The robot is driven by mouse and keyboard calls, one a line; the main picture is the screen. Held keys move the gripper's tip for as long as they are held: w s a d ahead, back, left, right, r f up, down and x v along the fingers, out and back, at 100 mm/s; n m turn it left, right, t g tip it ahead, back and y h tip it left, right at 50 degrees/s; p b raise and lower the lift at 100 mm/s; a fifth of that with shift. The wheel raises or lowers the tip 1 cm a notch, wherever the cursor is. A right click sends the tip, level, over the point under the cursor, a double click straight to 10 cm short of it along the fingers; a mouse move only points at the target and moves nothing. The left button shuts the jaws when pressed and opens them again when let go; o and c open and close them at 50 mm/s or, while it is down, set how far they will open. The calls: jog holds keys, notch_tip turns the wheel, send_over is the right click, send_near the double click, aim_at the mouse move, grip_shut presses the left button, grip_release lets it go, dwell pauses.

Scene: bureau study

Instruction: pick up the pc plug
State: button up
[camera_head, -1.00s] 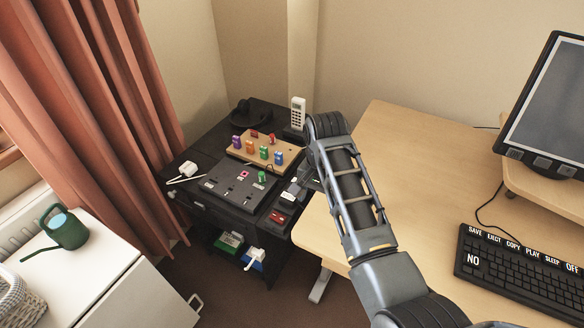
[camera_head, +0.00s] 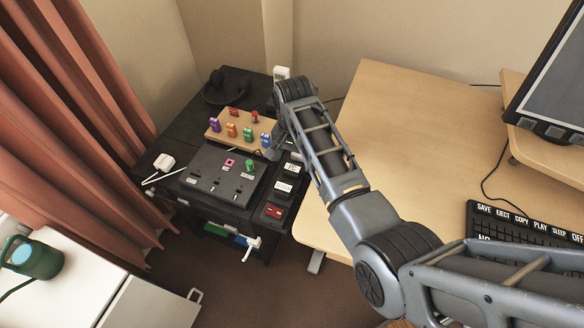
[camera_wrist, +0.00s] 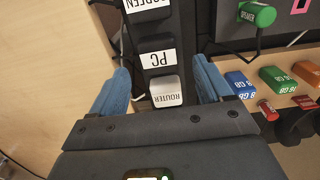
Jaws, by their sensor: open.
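The PC plug (camera_wrist: 157,58) is a black block with a white "PC" label, in the power strip between the black screen plug (camera_wrist: 150,8) and the white router plug (camera_wrist: 166,92). In the head view the PC plug (camera_head: 291,169) shows just past the end of my arm. My gripper (camera_wrist: 162,86) is open and empty, seen from above. Its two blue fingers appear on either side of the router plug in the wrist picture, with the PC plug just beyond the fingertips. I cannot tell its height above the strip.
A wooden board (camera_head: 214,137) with coloured USB sticks stands beside the strip, and a dark panel (camera_head: 213,186) with a green speaker plug (camera_wrist: 262,16) lies next to it. The desk (camera_head: 390,120) edge is close on the right.

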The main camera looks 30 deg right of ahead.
aim_at(292, 170)
jog(key=shift+f, duration=1.35)
jog(key=shift+c, duration=0.3)
jog(key=c, duration=1)
